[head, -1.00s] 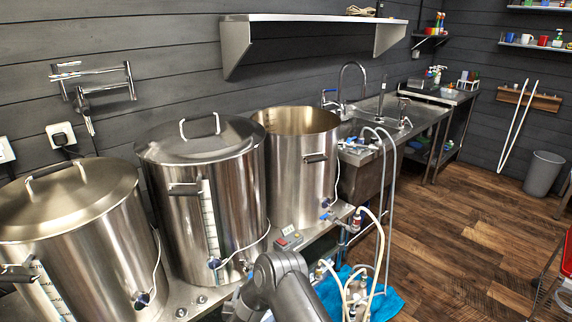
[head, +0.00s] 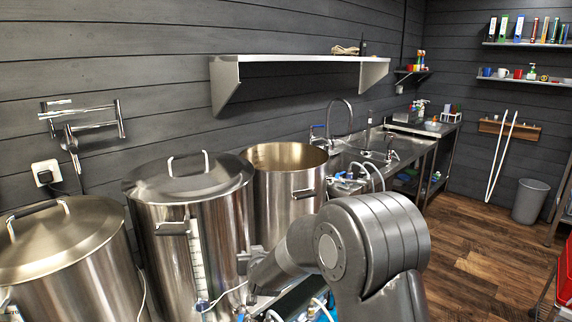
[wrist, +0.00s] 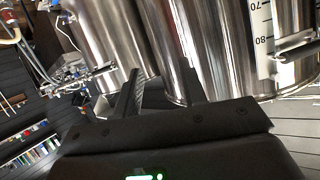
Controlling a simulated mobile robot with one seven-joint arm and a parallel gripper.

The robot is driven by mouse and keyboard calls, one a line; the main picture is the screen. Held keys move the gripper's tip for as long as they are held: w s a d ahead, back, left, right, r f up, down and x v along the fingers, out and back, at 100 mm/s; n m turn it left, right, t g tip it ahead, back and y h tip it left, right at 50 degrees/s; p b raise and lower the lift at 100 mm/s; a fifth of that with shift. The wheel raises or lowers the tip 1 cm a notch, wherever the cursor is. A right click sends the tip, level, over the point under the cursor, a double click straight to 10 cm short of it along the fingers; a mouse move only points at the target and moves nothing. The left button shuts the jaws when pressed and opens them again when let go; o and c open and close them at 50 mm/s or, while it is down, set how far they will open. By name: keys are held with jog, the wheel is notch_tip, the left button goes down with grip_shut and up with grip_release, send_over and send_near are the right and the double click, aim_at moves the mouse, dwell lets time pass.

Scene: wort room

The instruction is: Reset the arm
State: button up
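My arm is raised and bent in the head view, in front of the kettles. Its far end with my gripper (head: 250,262) shows small and dark before the middle steel kettle (head: 228,235); I cannot tell whether it touches it. In the wrist view the dark gripper body fills the bottom, with a ridged black finger (wrist: 130,97) against the shiny kettles. No held object is visible.
A lidded kettle (head: 70,265) stands at left and an open kettle (head: 287,200) at right of the middle one. A wall shelf (head: 300,60) hangs above. A sink bench (head: 415,148) runs behind. Wooden floor (head: 470,240) is open at right, near a grey bin (head: 530,202).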

jog(key=s+d+r+g+h, duration=0.1)
jog(key=s+d+r+g, duration=0.1)
jog(key=s+d+r, duration=0.6)
jog(key=s+d+r+g+h, duration=0.1)
jog(key=s+d+r, duration=0.45)
jog(key=s, duration=0.35)
jog(key=s+d+m+g+h, duration=0.1)
jog(key=s+d, duration=0.4)
jog(key=s, duration=0.7)
jog(key=s+d+m+g, duration=0.1)
jog(key=s+d+g, duration=0.2)
jog(key=s, duration=0.9)
jog(key=d, duration=0.3)
jog(key=shift+d+f+h, duration=0.15)
jog(key=shift+f+h, duration=0.15)
jog(key=shift+h, duration=0.1)
jog(key=shift+w, duration=0.1)
dwell(3.1)
